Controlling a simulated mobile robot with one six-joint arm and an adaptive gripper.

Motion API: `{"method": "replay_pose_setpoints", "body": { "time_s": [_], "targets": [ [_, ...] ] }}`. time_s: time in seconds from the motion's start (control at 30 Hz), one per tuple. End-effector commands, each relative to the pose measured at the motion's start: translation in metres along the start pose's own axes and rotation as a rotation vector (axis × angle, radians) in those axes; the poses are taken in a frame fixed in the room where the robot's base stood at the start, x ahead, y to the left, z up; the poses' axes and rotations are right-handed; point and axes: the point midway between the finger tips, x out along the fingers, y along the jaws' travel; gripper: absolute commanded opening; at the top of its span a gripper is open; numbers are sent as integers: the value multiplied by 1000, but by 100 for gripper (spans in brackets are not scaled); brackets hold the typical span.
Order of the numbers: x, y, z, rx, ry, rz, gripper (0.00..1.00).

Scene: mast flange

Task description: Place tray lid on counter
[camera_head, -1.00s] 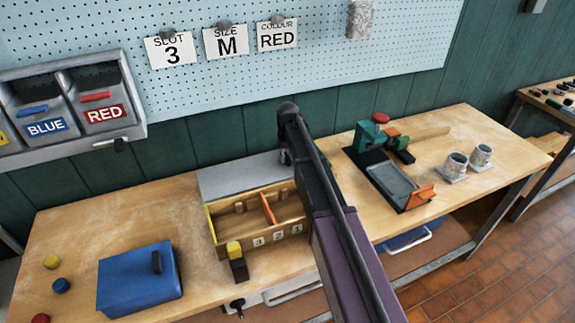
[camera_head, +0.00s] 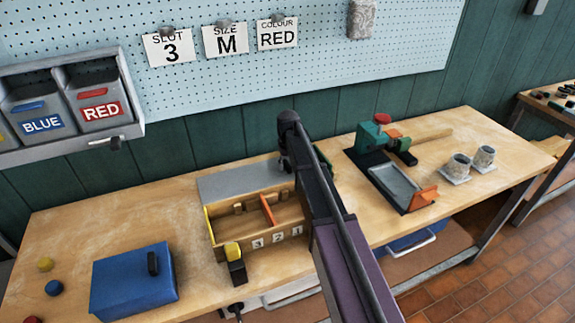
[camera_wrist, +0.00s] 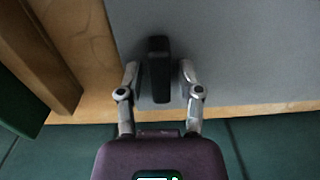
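The grey tray lid (camera_head: 235,184) lies behind the open wooden tray (camera_head: 226,246), apparently flat on the wooden counter (camera_head: 75,225). My arm hides its right part in the head view. In the wrist view the grey lid (camera_wrist: 250,60) fills the upper right, with a black handle (camera_wrist: 158,66) standing on it. My gripper (camera_wrist: 160,82) has one finger on each side of this handle, with a narrow gap showing on both sides.
A blue box (camera_head: 133,281) stands at the counter's left. A green-and-red device (camera_head: 376,134) with a grey pan (camera_head: 392,184) and two pale cups (camera_head: 457,166) are at the right. Green panelling (camera_head: 230,133) rises close behind. Counter between tray and blue box is partly clear.

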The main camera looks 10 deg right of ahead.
Motion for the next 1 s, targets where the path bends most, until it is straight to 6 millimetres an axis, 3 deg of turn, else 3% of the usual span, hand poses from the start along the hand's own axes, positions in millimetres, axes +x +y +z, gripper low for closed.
{"method": "replay_pose_setpoints", "body": {
  "time_s": [0.57,1.0],
  "targets": [
    [-5,0,0,0,0,0,59],
    [-35,0,0,0,0,0,59]
  ]
}}
